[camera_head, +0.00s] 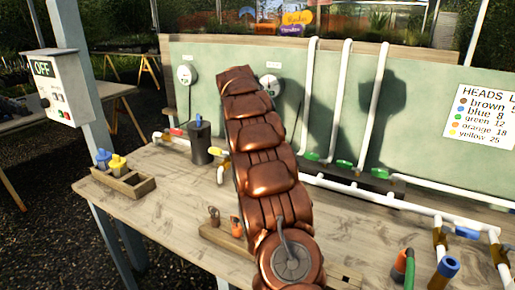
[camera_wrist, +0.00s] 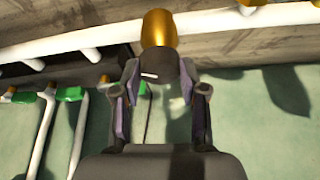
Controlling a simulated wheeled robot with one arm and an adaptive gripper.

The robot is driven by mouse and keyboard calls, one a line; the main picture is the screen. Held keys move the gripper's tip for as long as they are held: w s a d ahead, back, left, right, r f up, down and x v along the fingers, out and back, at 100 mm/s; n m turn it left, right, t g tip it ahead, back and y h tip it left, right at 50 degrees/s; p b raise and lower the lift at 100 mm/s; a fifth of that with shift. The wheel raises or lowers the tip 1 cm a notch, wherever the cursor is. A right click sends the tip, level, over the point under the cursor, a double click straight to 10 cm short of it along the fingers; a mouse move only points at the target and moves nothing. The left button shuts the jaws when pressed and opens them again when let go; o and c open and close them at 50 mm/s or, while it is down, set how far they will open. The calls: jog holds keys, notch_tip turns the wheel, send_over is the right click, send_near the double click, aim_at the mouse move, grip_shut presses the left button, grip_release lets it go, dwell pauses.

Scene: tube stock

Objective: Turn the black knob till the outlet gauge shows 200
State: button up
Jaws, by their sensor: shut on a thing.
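In the wrist view the black knob (camera_wrist: 158,66) sits on a brass-coloured body (camera_wrist: 160,27). My gripper (camera_wrist: 160,78) has one finger on each side of the knob and is shut on it. In the head view my bronze arm hides the knob and my gripper. Two round white gauges are on the green board: the left gauge (camera_head: 187,75) is clear of my arm, and the right gauge (camera_head: 271,85) is just beside it, partly covered. Both dials and the small label are too small to read, so I cannot tell which is the outlet gauge.
White pipes (camera_head: 372,105) with green valves run up the board and along the bench. A wooden tray (camera_head: 138,187) holds blue and yellow parts. The bench front left (camera_head: 165,215) is clear.

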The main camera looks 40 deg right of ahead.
dwell(0.4)
jog(key=o, duration=1.1)
jog(key=shift+v, duration=5.9)
jog(key=shift+w+r, duration=0.1)
